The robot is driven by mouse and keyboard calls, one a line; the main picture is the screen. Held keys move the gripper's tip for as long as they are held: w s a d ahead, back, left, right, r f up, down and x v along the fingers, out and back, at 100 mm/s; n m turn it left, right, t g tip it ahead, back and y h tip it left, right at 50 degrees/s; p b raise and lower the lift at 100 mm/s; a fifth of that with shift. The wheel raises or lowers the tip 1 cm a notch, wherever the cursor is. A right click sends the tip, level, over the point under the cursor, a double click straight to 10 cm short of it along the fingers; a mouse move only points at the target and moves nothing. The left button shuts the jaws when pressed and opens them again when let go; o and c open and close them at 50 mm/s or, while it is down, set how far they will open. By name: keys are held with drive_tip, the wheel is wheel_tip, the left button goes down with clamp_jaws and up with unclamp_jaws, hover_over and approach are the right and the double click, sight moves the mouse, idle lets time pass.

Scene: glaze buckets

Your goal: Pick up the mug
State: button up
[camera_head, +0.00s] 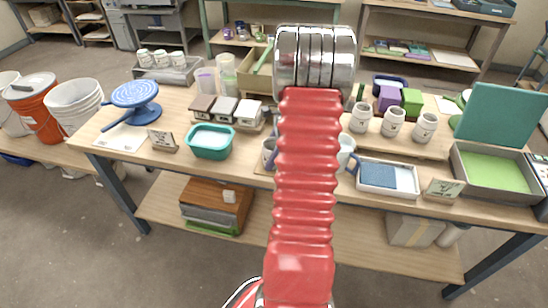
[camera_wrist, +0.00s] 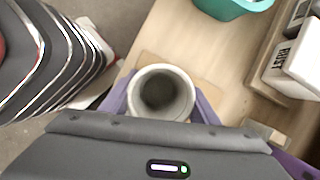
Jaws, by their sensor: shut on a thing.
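A grey-white mug (camera_wrist: 160,70) sits upright between the purple fingers of my gripper (camera_wrist: 161,101) in the wrist view, its open mouth facing the camera. My gripper is shut on the mug. Another white mug with a blue handle (camera_head: 346,152) shows just right of my arm.
A teal tub (camera_head: 210,141) stands left of the mug, and glaze blocks (camera_head: 222,109) are behind it. A white tray with a blue pad (camera_head: 388,180) is to the right. Jars (camera_head: 393,123) and a grey bin (camera_head: 495,172) stand further right. The table's front edge is close.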

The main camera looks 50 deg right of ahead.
drive_tip(key=shift+r, duration=0.1)
drive_tip(key=shift+c, duration=0.4)
wheel_tip(320, 180, up, 10)
drive_tip(key=shift+f, duration=0.1)
drive_tip(key=shift+w, duration=0.1)
idle(0.6)
drive_tip(key=w+a+f+n+g+y, duration=0.1)
drive_tip(key=w+a+n+g, duration=0.2)
drive_tip(key=w+a+n, duration=0.55)
drive_tip(key=w+a+f+n+g, duration=0.15)
drive_tip(key=w+a+n, duration=0.4)
drive_tip(key=a, duration=0.55)
drive_tip(key=w+a+n+g+h, duration=0.1)
drive_tip(key=w+a+n+h, duration=0.1)
drive_tip(key=a+n, duration=0.4)
drive_tip(key=w+a+f+n+g+h, duration=0.1)
drive_tip(key=a+n, duration=0.6)
drive_tip(key=a, duration=0.9)
drive_tip(key=shift+w+a+n+g+h, duration=0.25)
drive_tip(key=shift+w+g+h, duration=0.3)
drive_tip(key=shift+w, duration=0.35)
drive_tip(key=shift+s+f, duration=0.1)
